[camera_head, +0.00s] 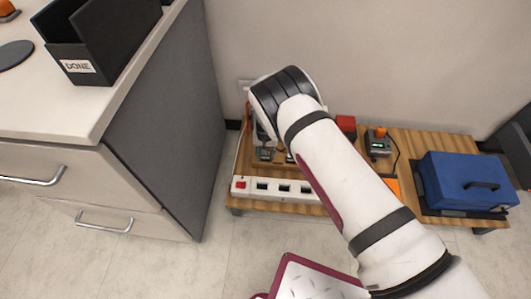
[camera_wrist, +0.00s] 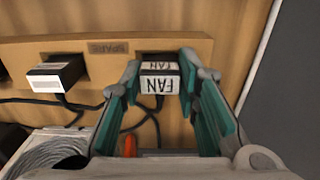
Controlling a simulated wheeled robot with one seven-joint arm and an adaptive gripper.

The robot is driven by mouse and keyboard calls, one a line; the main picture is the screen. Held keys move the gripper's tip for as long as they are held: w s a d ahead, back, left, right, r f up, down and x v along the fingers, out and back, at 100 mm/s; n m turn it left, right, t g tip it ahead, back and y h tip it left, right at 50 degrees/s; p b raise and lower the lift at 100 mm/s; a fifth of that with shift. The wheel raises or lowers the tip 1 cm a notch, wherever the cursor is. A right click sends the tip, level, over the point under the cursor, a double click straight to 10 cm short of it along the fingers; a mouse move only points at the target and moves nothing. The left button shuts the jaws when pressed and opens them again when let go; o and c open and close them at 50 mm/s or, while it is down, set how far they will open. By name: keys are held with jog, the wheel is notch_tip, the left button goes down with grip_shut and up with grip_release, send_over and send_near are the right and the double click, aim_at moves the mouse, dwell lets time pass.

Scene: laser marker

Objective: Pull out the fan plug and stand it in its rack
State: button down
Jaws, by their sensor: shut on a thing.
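The fan plug (camera_wrist: 153,84) has white FAN labels and shows between the teal finger pads of my gripper (camera_wrist: 160,74) in the wrist view. My gripper is shut on it. The plug is at a dark slot of the wooden rack (camera_wrist: 107,66); I cannot tell whether it is seated or just above or in front. Another white-labelled plug (camera_wrist: 52,77) stands in a slot to the left. In the head view, my arm hides most of the rack, and a white power strip (camera_head: 305,189) with a red switch lies in front, its visible sockets empty.
A low wooden bench (camera_head: 408,146) carries these things, a blue case (camera_head: 466,178) at right and a small device with a green display (camera_head: 378,144). A grey cabinet side (camera_head: 165,110) stands close at left. Dark cables (camera_wrist: 88,105) run below the rack face.

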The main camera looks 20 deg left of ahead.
jog(key=shift+r, duration=0.2)
jog(key=shift+f, duration=0.2)
dwell(0.3)
jog(key=c, duration=1.1)
grip_release()
jog(key=shift+r+p, duration=1.85)
jog(key=shift+r, duration=7.2)
